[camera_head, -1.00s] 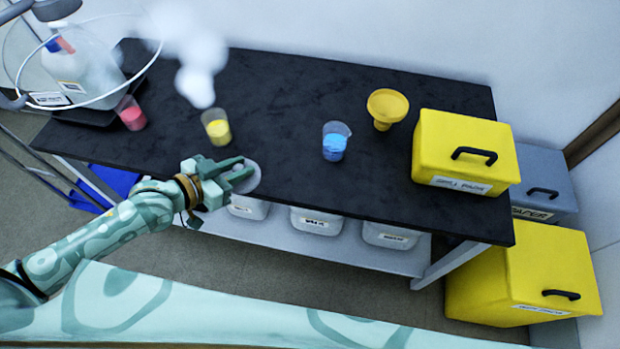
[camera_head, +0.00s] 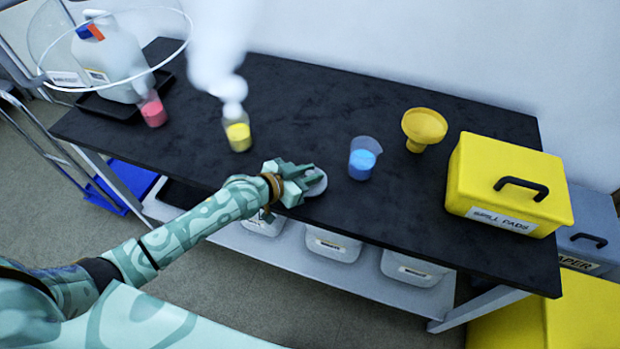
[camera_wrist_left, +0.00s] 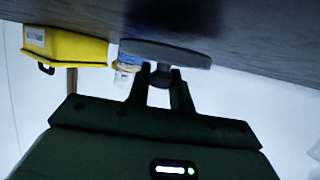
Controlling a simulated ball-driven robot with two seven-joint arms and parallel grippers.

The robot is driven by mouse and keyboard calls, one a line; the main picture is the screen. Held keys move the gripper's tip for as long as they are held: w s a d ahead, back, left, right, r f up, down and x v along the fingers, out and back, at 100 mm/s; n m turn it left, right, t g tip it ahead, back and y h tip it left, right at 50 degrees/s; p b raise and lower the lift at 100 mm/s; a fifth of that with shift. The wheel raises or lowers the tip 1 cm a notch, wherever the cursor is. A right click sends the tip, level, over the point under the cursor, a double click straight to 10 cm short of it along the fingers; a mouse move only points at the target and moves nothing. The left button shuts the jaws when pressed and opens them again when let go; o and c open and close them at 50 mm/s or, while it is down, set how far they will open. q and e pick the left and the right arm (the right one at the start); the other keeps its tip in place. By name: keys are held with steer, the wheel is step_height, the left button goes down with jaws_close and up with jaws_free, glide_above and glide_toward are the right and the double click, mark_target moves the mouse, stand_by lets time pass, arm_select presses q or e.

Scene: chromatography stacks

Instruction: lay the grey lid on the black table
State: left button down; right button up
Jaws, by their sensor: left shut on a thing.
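The grey lid (camera_head: 317,184) is a round disc at the front part of the black table (camera_head: 290,100). My left gripper (camera_head: 303,180) is shut on it, and the arm reaches in from the lower left. In the left wrist view, turned upside down, the fingers (camera_wrist_left: 162,78) pinch a small knob on the lid (camera_wrist_left: 165,53), with the disc facing the tabletop. The disc is close to the surface; I cannot tell whether it touches. The gripper hides part of the lid in the head view. My right gripper is not in view.
The blue beaker (camera_head: 362,160) stands right of the lid, near it. A steaming yellow beaker (camera_head: 238,134) and a pink beaker (camera_head: 152,110) stand left. A yellow funnel (camera_head: 424,127) and yellow box (camera_head: 508,185) stand right. White bins (camera_head: 333,246) are on the shelf below.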

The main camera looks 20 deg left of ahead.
arm_select(q)
steer(key=shift+f, duration=0.75)
steer(key=shift+r, duration=0.15)
steer(key=c, duration=1.2)
jaws_free()
steer(key=shift+c, duration=0.2)
